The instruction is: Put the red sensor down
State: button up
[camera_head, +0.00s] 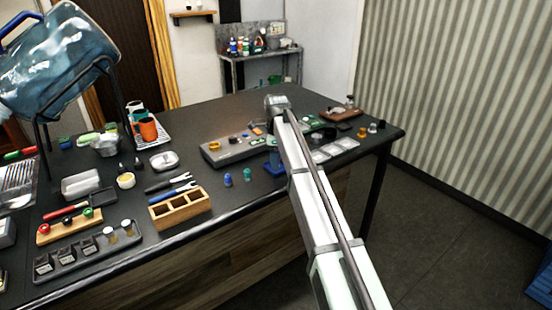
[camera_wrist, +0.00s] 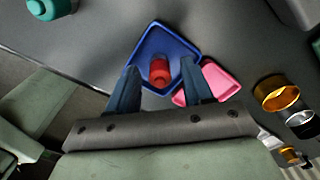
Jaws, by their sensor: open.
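The red sensor (camera_wrist: 160,72) shows in the wrist view, inside a small blue tray (camera_wrist: 178,34). My gripper (camera_wrist: 158,68) is open, with one blue finger on each side of the sensor. I see a gap between the sensor and each finger. The sensor seems to rest on the tray floor, but its underside is hidden. In the head view my arm covers most of this spot, and I cannot make out the red sensor there.
A pink tray (camera_wrist: 218,77) adjoins the blue tray on the right. Gold and silver rings (camera_wrist: 283,95) lie farther right. A teal cylinder (camera_wrist: 48,8) stands at upper left. In the head view, a grey console (camera_head: 235,150) and a wooden compartment box (camera_head: 180,210) sit left of my arm.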

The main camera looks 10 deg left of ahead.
notch_tip(320, 180, up, 12)
jog(key=shift+r, duration=0.15)
dwell(0.6)
jog(key=shift+d, duration=0.1)
